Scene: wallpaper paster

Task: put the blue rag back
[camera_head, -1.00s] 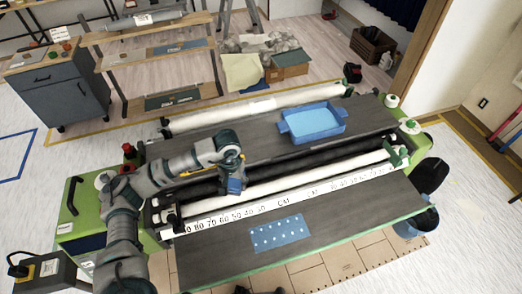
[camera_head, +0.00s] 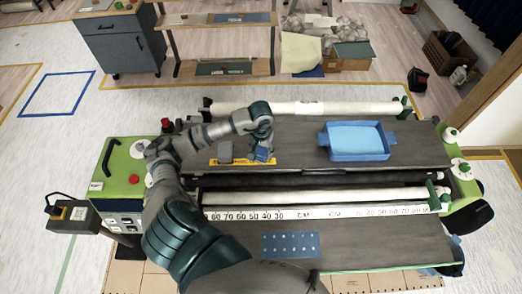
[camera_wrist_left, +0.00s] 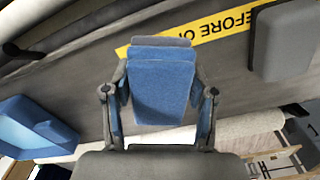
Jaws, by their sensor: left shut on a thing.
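The blue rag (camera_wrist_left: 162,85) is a thick folded blue block with a greyer far end, between the two fingers of my left gripper (camera_wrist_left: 158,112). My left gripper (camera_head: 262,152) is shut on it. In the head view the blue rag (camera_head: 262,155) is small and partly hidden by the gripper, over the rear dark board at the right part of a yellow lettered strip (camera_head: 240,163). Whether the rag touches the board cannot be told. The strip also shows behind the rag in the wrist view (camera_wrist_left: 215,35). My right gripper is not in view.
A grey block (camera_head: 225,151) stands left of the rag by the strip. A blue tray (camera_head: 357,155) lies to the right on the same board. White rollers (camera_head: 330,194) run in front and behind. A blue dotted sheet (camera_head: 290,245) lies on the front board.

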